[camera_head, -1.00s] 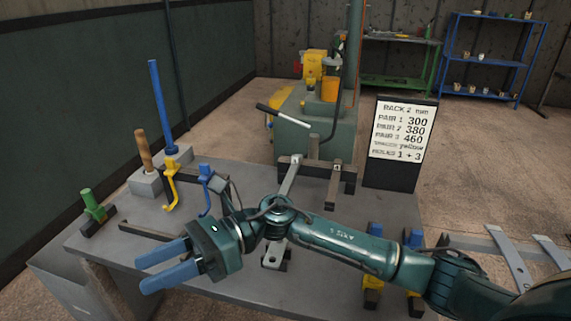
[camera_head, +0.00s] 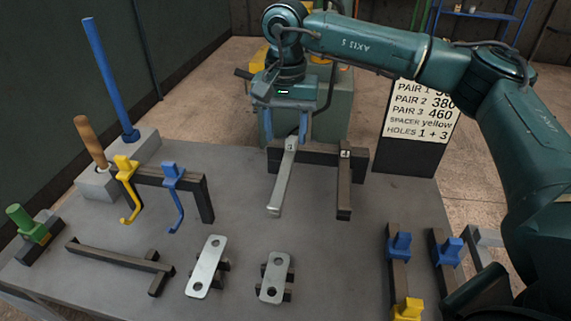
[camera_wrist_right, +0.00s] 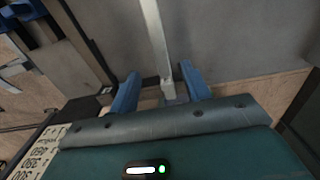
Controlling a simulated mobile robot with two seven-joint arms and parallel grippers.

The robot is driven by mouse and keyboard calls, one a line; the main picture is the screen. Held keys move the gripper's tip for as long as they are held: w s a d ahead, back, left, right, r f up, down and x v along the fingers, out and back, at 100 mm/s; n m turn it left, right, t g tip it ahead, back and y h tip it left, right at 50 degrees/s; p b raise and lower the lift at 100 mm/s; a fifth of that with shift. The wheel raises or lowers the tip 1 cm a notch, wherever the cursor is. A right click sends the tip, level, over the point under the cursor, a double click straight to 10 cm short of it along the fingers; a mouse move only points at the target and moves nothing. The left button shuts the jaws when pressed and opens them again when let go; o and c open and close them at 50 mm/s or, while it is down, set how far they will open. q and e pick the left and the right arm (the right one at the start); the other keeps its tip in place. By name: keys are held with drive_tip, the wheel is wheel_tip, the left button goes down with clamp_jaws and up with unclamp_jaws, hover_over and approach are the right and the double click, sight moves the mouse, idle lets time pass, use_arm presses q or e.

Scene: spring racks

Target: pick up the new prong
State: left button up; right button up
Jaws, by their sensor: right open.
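A light grey metal prong (camera_head: 282,184) rests with its far end on a dark rack bar (camera_head: 318,153), its near end pointing toward me. A darker brown prong (camera_head: 344,187) lies on the same bar to its right. I cannot read their end marks clearly. My right gripper (camera_head: 288,132) is open, pointing down, with its blue fingers on either side of the light prong's far end. In the right wrist view the light prong (camera_wrist_right: 154,35) runs up between the open fingers (camera_wrist_right: 160,88). I cannot tell whether the fingers touch it. My left gripper is out of view.
Yellow (camera_head: 127,185) and blue (camera_head: 173,190) hooks hang on a stand at the left. Two holed plates (camera_head: 207,268) (camera_head: 274,278) lie in front. Blue and yellow clips sit at the right. A sign (camera_head: 420,110) stands behind, partly covered by my arm.

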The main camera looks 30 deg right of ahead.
sight(286, 164)
drive_tip(key=f, duration=0.8)
drive_tip(key=shift+w+d+f+p, duration=0.15)
drive_tip(key=shift+w+f+p, duration=0.05)
drive_tip(key=shift+f+p, duration=0.1)
drive_tip(key=shift+r, duration=0.1)
drive_tip(key=shift+c, duration=0.5)
drive_tip(key=c, duration=0.9)
drive_tip(key=shift+r, duration=0.1)
clamp_jaws()
wheel_tip(286, 164, up, 10)
